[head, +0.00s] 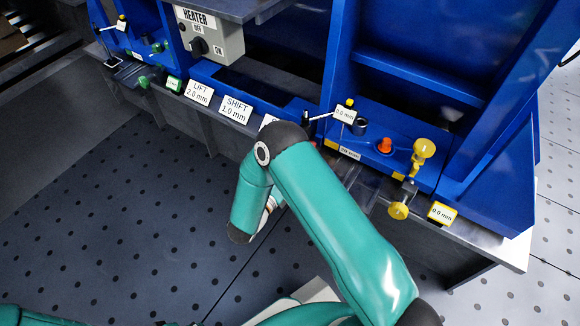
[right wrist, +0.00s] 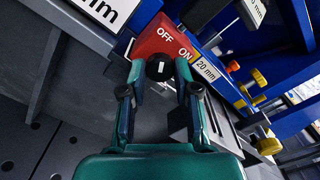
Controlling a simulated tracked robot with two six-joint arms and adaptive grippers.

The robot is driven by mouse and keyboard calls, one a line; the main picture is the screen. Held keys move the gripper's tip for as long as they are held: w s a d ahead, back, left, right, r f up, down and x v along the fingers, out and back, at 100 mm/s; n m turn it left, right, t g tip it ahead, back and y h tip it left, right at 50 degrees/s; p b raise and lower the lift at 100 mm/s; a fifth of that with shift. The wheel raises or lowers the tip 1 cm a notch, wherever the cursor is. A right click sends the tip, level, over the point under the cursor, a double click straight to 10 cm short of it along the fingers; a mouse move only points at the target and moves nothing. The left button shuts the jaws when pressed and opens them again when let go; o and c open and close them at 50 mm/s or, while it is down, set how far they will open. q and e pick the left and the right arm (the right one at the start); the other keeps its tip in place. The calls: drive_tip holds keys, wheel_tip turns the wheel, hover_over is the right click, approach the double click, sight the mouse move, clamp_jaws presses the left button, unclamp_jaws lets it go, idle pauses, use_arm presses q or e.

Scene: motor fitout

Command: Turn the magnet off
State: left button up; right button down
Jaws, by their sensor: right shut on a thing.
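In the right wrist view a red block (right wrist: 150,41) carries the white words OFF and ON. A round black knob (right wrist: 160,66) with a short white mark stands on its front. The mark runs roughly upright in the picture; I cannot tell surely which word it points to. My right gripper (right wrist: 160,74) has one finger on each side of the knob and is shut on it. In the head view my right arm covers the block, the knob and the right gripper. My left gripper is not in view.
A yellow knob (head: 398,210) and a yellow handle (head: 424,148) stand right of my right arm, near an orange knob (head: 384,146). A heater box (head: 216,42) is at the upper left. Label plates line the blue frame's front edge. The dark perforated floor (head: 120,220) is clear.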

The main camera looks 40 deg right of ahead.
idle(0.3)
drive_tip(key=shift+m, duration=0.4)
drive_tip(key=m+b, duration=0.2)
drive_tip(key=m, duration=1.1)
drive_tip(key=shift+b, duration=0.3)
